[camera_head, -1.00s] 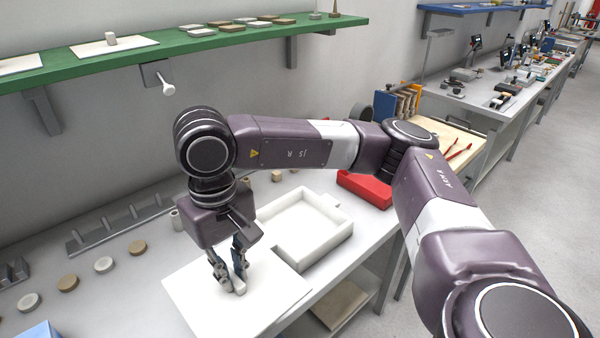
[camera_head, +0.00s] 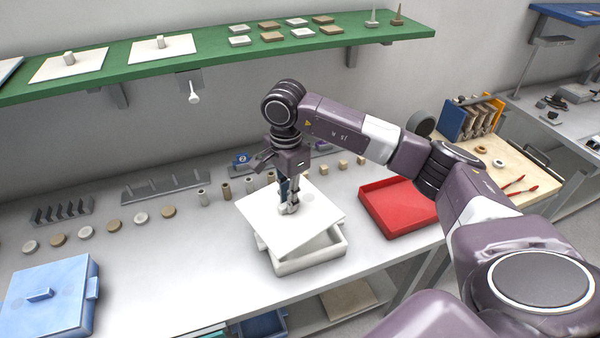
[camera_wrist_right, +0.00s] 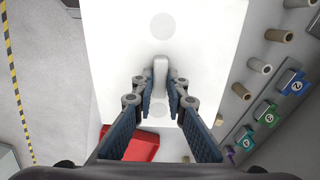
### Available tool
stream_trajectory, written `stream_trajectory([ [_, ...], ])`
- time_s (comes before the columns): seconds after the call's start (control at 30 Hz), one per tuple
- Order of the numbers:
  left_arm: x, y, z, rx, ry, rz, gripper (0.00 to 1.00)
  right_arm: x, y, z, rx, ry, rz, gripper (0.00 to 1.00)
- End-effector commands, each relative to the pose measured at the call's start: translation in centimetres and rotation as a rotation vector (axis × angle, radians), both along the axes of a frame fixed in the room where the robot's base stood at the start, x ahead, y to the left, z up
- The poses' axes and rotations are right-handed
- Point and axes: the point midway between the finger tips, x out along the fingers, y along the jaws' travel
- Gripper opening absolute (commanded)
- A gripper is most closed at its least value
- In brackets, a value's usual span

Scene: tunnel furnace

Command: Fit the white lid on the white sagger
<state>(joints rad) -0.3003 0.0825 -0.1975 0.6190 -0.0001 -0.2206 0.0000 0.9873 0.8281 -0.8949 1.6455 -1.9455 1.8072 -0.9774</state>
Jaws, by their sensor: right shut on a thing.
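The white lid (camera_head: 262,217) is a flat square plate with a small knob. My right gripper (camera_head: 289,208) is shut on that knob and holds the lid over the white sagger (camera_head: 312,258). The sagger is an open, shallow square tray on the bench; its front and right walls show, the rest is hidden under the lid. The lid is turned relative to the sagger and shifted to the back left. In the right wrist view the lid (camera_wrist_right: 215,45) fills the middle, with the fingers (camera_wrist_right: 160,80) at its knob. My left gripper is not in view.
A red tray (camera_head: 395,228) stands close to the right of the sagger. A blue lidded box (camera_head: 45,305) is at the front left. Small cylinders (camera_head: 226,192) and round discs (camera_head: 140,218) line the back. The green shelf (camera_head: 215,65) runs above. Bare bench lies left of the sagger.

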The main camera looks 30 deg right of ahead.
Motion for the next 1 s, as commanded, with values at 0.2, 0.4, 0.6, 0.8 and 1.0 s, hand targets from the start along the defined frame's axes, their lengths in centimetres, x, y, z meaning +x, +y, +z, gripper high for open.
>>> stream_trajectory([
  [0.2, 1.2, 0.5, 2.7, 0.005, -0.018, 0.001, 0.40, 0.2, -3.0, -0.1, 0.000, 0.000, -0.255, 0.00],
  [0.4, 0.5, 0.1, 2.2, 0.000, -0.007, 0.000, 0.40, 0.2, -3.3, -1.1, 0.000, -0.003, -0.288, 0.00],
  [0.6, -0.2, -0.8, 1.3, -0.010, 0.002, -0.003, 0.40, 0.2, -3.3, -2.6, 0.001, -0.002, -0.286, 0.00],
  [0.8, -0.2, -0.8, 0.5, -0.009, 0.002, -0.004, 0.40, 0.2, -3.3, -4.2, 0.001, -0.002, -0.284, 0.00],
  [1.0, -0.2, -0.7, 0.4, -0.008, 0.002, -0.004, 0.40, 0.2, -3.3, -4.6, 0.001, -0.003, -0.283, 0.00],
])
